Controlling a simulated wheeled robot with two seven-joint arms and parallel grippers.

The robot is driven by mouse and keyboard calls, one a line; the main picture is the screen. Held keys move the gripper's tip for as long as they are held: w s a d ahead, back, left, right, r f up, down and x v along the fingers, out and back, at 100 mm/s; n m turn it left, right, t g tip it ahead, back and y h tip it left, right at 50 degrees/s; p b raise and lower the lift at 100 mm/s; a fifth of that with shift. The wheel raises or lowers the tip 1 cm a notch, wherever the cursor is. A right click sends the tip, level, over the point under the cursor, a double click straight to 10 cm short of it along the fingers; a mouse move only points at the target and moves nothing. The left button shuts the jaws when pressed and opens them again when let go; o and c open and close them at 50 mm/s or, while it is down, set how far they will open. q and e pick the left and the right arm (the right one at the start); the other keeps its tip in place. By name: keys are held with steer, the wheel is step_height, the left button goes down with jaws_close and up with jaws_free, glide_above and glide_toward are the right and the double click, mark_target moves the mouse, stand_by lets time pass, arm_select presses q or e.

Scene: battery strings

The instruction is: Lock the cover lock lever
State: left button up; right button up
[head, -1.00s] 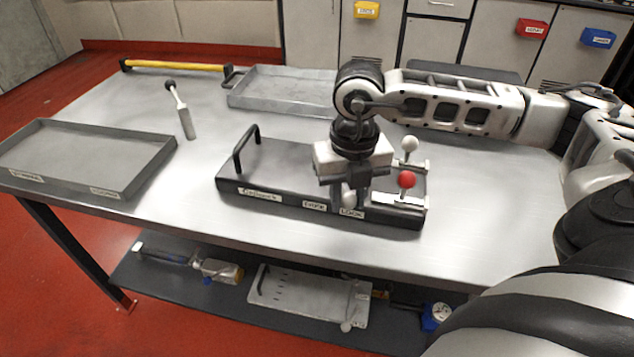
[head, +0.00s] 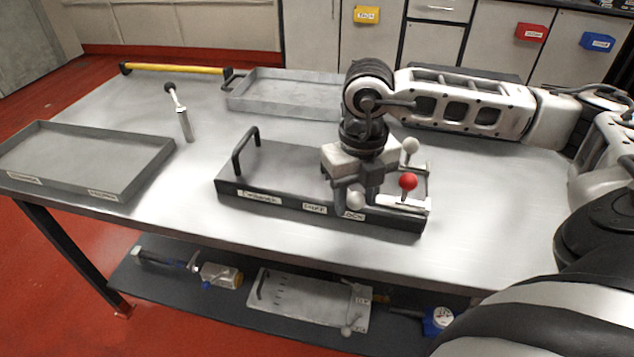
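The dark grey cover (head: 290,165) lies on the table, with a black arched handle (head: 240,152) at its left and white labels along its front edge. A pale lever knob (head: 355,201) stands at the front edge, just above the label that reads LOCK (head: 352,215). My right gripper (head: 356,194) points down over the cover's right part, a finger on either side of this knob. I cannot tell whether the fingers grip it. A red-knobbed lever (head: 407,182) and a white-knobbed lever (head: 410,147) stand right of the gripper. My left gripper is not in view.
Grey trays stand at the left (head: 85,160) and the back (head: 285,92) of the table. A yellow bar (head: 175,68) lies at the back edge. The table right of the cover is clear.

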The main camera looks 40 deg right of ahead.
mark_target(356, 194)
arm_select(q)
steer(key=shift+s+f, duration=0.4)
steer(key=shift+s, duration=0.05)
arm_select(e)
steer(key=shift+r, duration=0.1)
step_height(356, 194, up, 7)
steer(key=p, duration=0.5)
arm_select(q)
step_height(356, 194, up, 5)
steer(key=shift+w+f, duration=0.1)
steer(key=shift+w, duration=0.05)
